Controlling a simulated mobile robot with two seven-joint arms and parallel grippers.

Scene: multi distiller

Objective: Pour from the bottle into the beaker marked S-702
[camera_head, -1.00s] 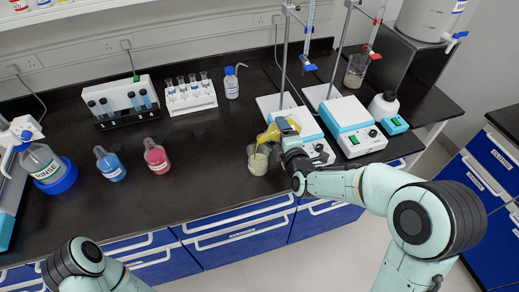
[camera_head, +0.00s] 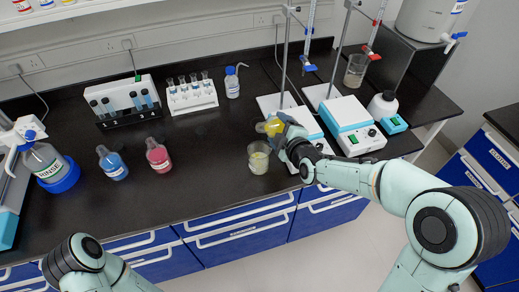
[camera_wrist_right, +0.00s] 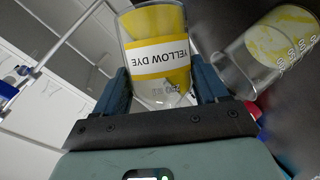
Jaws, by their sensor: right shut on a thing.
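My right gripper (camera_head: 284,138) is shut on the yellow dye bottle (camera_head: 270,127), just behind and right of a beaker (camera_head: 258,160) in the head view. The bottle (camera_wrist_right: 155,45) lies between the fingers in the right wrist view, tilted, its label reading "YELLOW DYE". Yellow colour fills its far part and its near end is clear. The beaker (camera_wrist_right: 275,50) also shows there with yellow contents and a row of S-like marks; I cannot read S-702. The bottle's mouth is not clearly seen. My left arm shows at the lower left, its gripper out of view.
Blue (camera_head: 112,165) and pink (camera_head: 158,157) bottles stand left on the dark bench. Burette stands with hotplates (camera_head: 351,122) stand right of the beaker. Another beaker (camera_head: 356,70) stands at the back right. Tube racks (camera_head: 190,97) line the back.

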